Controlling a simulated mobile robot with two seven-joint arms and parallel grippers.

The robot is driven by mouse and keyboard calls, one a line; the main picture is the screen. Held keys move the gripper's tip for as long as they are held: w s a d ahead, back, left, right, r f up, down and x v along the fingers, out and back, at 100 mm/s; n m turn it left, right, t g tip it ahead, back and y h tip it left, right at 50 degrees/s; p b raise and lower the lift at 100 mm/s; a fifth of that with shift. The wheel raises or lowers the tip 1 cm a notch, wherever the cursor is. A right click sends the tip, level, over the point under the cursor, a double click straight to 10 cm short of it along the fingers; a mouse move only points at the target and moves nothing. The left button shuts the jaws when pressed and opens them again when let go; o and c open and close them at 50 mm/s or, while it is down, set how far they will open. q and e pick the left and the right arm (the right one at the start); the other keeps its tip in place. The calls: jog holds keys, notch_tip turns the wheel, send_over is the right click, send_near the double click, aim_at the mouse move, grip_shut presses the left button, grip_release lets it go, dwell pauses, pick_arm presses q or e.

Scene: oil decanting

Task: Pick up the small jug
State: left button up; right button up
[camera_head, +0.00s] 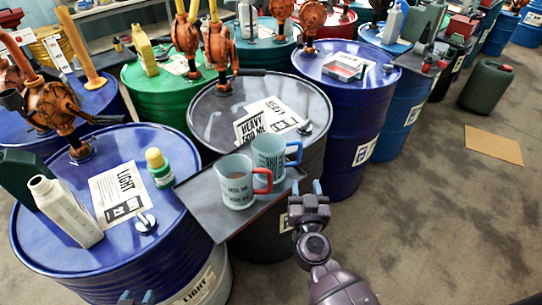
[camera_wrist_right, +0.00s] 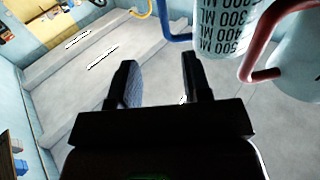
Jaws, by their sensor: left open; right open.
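Two pale, translucent measuring jugs stand upright on a dark flat tray (camera_head: 205,205) between two drums. The front jug (camera_head: 234,188) has a red handle. The jug behind it (camera_head: 267,156) has a blue handle. I cannot tell for sure which is the small one. My right gripper (camera_head: 305,188) is open and empty, just right of the tray, apart from both handles. In the right wrist view its open fingers (camera_wrist_right: 158,82) have nothing between them; the blue-handled jug (camera_wrist_right: 222,35) and red-handled jug (camera_wrist_right: 303,55) are at upper right. My left gripper (camera_head: 136,298) barely shows at the bottom edge, open.
A blue drum (camera_head: 60,240) at left carries a grey-white bottle (camera_head: 68,212), a green bottle with a yellow cap (camera_head: 159,168) and a label sheet. A black drum (camera_head: 215,105) stands behind the jugs. More drums with pumps stand behind. The floor at right is mostly clear.

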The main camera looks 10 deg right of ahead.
aim_at(300, 156)
jog(key=w, duration=0.6)
jog(key=shift+w+d+b, duration=0.1)
jog(key=shift+w+b, duration=0.15)
jog(key=shift+b, duration=0.1)
jog(key=w, duration=0.1)
jog(key=w+b, duration=0.1)
jog(key=w, duration=0.2)
jog(key=shift+d+f, duration=0.2)
jog(key=shift+f, duration=0.05)
jog(key=shift+w+d+b, duration=0.1)
jog(key=shift+w+b, duration=0.2)
jog(key=shift+w, duration=0.2)
